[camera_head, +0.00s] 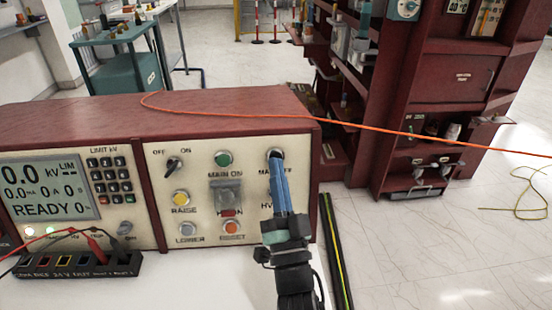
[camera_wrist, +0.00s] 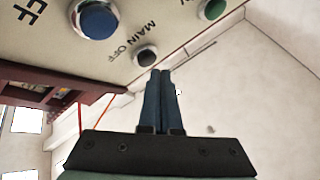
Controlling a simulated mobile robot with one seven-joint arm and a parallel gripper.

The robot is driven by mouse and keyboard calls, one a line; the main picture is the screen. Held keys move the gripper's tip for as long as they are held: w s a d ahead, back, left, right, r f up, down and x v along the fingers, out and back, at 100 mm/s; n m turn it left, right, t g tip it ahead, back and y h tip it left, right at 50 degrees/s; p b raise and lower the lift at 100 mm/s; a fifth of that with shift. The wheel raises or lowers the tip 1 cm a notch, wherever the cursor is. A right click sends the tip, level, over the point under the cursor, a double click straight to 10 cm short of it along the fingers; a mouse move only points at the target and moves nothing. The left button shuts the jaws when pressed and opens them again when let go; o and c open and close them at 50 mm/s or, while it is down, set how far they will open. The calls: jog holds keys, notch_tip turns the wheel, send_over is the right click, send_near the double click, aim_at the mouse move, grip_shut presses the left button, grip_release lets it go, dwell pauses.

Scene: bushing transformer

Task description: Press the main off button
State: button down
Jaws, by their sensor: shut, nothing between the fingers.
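The control panel (camera_head: 150,190) has a cream face and a dark red casing. The main off button (camera_wrist: 146,56) is a small dark round knob in a light ring, next to its "MAIN OFF" label in the wrist view. In the head view, the button (camera_head: 275,153) is at the panel's upper right, mostly covered by my fingers. My gripper (camera_wrist: 162,72) has its two blue fingers shut together and empty. The fingertips are right beside the button's edge in the wrist view; I cannot tell whether they touch it. My gripper also shows in the head view (camera_head: 276,162).
A green main on button (camera_head: 223,158) is left of my fingers, with a covered switch (camera_head: 226,195) below. A blue button (camera_wrist: 97,20) is close by in the wrist view. An orange cable (camera_head: 330,117) crosses above the casing. A red cabinet (camera_head: 440,90) stands behind right.

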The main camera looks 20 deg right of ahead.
jog(key=shift+w, duration=0.25)
jog(key=shift+w+d+f+b, duration=0.15)
jog(key=shift+w+d+b, duration=0.05)
jog(key=shift+w+b, duration=0.3)
dwell(0.6)
jog(key=shift+s, duration=0.15)
jog(key=shift+s+a+r+p, duration=0.2)
jog(key=shift+s+a+p, duration=0.05)
jog(key=shift+s+p, duration=0.55)
jog(key=s+p, duration=0.1)
jog(key=s+a+p, duration=0.1)
jog(key=s+p, duration=0.1)
jog(key=s+r+p, duration=0.1)
jog(key=shift+s+a+p, duration=0.2)
jog(key=shift+s+p, duration=0.1)
dwell(2.3)
